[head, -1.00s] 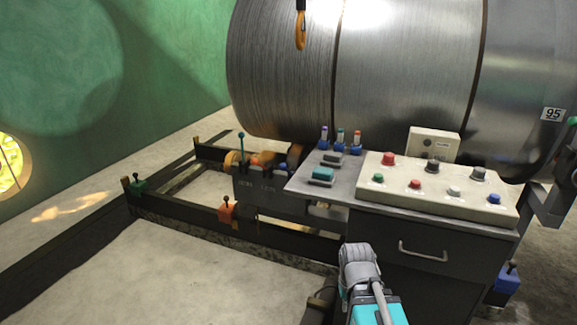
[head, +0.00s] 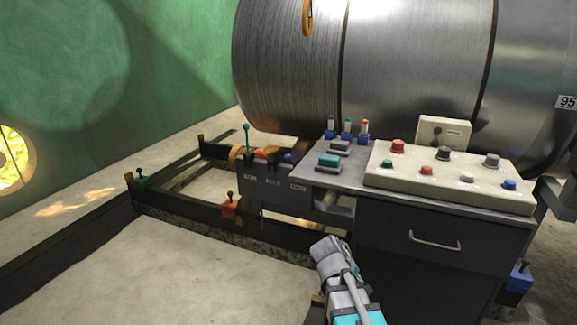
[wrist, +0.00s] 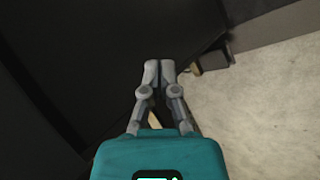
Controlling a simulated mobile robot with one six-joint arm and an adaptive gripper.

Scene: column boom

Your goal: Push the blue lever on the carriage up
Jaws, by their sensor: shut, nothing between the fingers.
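A dark labelled box (head: 272,188) left of the desk, possibly the carriage, carries levers. A teal-blue lever (head: 246,138) stands upright at its left end, and a small blue knob (head: 288,158) sits at its right end. A blue block with a dark-knobbed lever (head: 518,278) is low at the far right. I cannot tell which is the task's lever. My gripper (wrist: 159,65) is shut and empty in the wrist view, fingertips together over dark surfaces and pale floor. In the head view my arm is low in front of the desk, well short of the dark box; fingertips cannot be made out.
The grey desk (head: 436,240) with a button panel (head: 450,178) stands right of my arm. A large metal drum (head: 400,70) is behind it. A dark floor frame (head: 180,203) carries green (head: 140,183) and orange (head: 230,208) lever blocks. Floor at front left is clear.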

